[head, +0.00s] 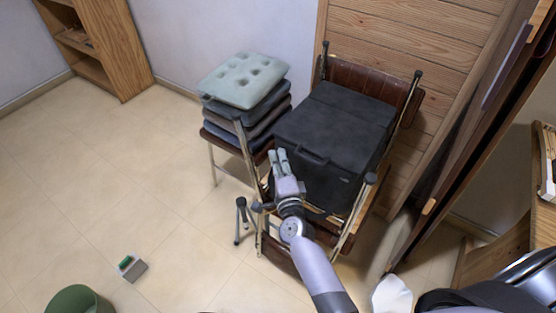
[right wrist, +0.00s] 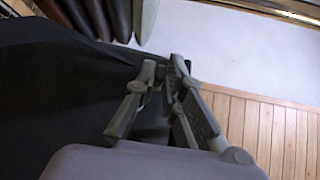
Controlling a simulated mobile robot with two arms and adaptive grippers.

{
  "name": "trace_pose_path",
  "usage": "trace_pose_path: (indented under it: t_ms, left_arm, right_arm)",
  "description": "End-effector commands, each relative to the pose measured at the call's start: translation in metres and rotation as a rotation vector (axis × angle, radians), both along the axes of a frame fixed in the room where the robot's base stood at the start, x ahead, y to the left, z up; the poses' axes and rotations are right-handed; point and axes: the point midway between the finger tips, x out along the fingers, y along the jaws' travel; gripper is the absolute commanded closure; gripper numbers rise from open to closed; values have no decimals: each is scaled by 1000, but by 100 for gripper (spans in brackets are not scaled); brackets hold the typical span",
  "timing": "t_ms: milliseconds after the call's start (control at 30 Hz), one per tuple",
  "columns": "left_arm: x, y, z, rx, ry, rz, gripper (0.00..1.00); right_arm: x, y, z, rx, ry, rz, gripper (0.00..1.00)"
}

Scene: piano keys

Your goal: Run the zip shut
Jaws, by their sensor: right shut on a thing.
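A black boxy bag (head: 340,125) with a handle on its front lies on a brown wooden chair. My right gripper (head: 278,156) is at the bag's left front edge, its fingers pointing away from me. In the right wrist view its fingertips (right wrist: 166,66) are close together at the edge of the dark fabric (right wrist: 60,95). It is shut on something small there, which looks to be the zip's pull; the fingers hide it. The zip's teeth cannot be made out. My left gripper is not in view.
A stack of cushions (head: 245,80) sits on a chair left of the bag. A wood-panelled wall (head: 400,40) stands behind. The left floor is mostly clear.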

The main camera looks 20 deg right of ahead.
Motion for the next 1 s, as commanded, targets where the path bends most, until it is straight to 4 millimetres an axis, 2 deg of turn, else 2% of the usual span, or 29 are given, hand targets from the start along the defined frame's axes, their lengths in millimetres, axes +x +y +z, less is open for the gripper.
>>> trace_pose_path:
  t_ms: [267,367,600,700,1000]
  left_arm:
    - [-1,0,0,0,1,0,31]
    - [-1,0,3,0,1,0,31]
    - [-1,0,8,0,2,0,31]
    - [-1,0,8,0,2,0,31]
    - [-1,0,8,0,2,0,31]
  right_arm:
    - [-3,-2,-3,4,6,1,100]
    - [-16,-12,-3,2,8,-1,100]
    - [-62,-48,-4,1,8,-1,100]
    - [-73,-56,-4,4,8,0,100]
    - [-78,-59,-4,7,7,2,100]
